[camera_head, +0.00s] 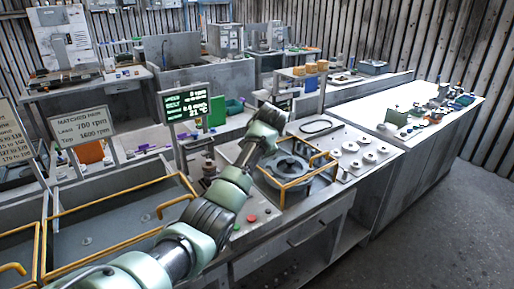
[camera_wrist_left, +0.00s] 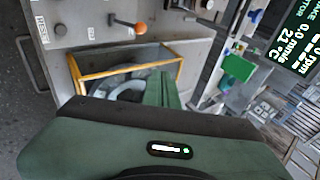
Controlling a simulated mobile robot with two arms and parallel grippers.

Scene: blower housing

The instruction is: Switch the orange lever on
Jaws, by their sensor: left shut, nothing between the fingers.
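The orange lever's round knob (camera_wrist_left: 140,28) shows near the top of the left wrist view, on a grey panel with small labels. A short stem runs left from it. I cannot make out the lever in the head view. My left gripper's green fingers (camera_wrist_left: 163,88) point up from the wrist housing in the left wrist view, shut and empty, and appear below the knob and apart from it. In the head view my left arm reaches over the bench from the lower left, and its fingers are not clear there. My right gripper is not in view.
A yellow guard frame (camera_head: 287,182) surrounds a round housing beside my arm; it also shows in the left wrist view (camera_wrist_left: 128,65). A display screen (camera_head: 190,106) stands behind the arm. A red button (camera_head: 251,218) sits on the bench front. The floor (camera_head: 440,220) at right is clear.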

